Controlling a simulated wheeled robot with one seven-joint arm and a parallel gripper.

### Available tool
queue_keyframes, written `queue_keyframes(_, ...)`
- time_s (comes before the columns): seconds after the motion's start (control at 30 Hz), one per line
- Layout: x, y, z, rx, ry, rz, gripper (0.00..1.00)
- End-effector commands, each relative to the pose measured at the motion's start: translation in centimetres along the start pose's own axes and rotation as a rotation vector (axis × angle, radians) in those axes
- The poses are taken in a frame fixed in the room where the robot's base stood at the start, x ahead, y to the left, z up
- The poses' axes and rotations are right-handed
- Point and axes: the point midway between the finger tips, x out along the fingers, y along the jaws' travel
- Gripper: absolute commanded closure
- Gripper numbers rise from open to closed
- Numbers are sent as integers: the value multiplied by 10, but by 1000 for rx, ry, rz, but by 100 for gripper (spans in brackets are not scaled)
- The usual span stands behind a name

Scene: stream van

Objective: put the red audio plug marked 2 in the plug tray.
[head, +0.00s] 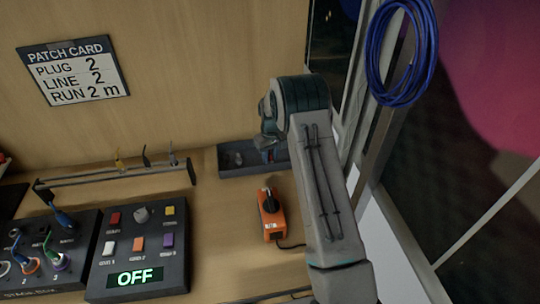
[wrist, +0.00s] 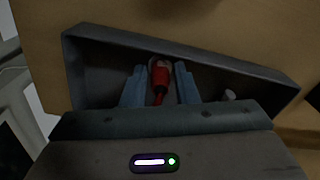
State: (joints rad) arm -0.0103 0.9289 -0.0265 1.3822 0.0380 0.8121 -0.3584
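The red audio plug (wrist: 160,82) lies in the dark plug tray (wrist: 88,62) in the wrist view, its cable end toward my wrist. Any number on it cannot be read. My gripper (wrist: 161,80) reaches into the tray with one blue finger on each side of the plug. A narrow gap shows between each finger and the plug, so the gripper looks open. In the head view the tray (head: 256,171) is against the back wall, with my gripper (head: 268,154) over its right part. A little red shows there; my arm hides the rest.
A small pale piece (wrist: 229,95) lies in the tray, right of the fingers. An orange device (head: 271,216) stands in front of the tray. A rack (head: 120,177) with several plugs, a switch box (head: 140,250) reading OFF and a patch panel are to the left.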

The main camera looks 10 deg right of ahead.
Motion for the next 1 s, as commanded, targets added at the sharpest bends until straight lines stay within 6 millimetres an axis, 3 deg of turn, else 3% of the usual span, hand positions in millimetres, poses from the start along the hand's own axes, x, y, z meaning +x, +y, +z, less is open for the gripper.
queue_keyframes(0.37, -11, 0, -1, 0, 2, 1, 73)
queue_keyframes(0.8, -99, 1, 0, 1, 4, 1, 73)
queue_keyframes(1.0, -121, 0, 0, 1, 2, 0, 73)
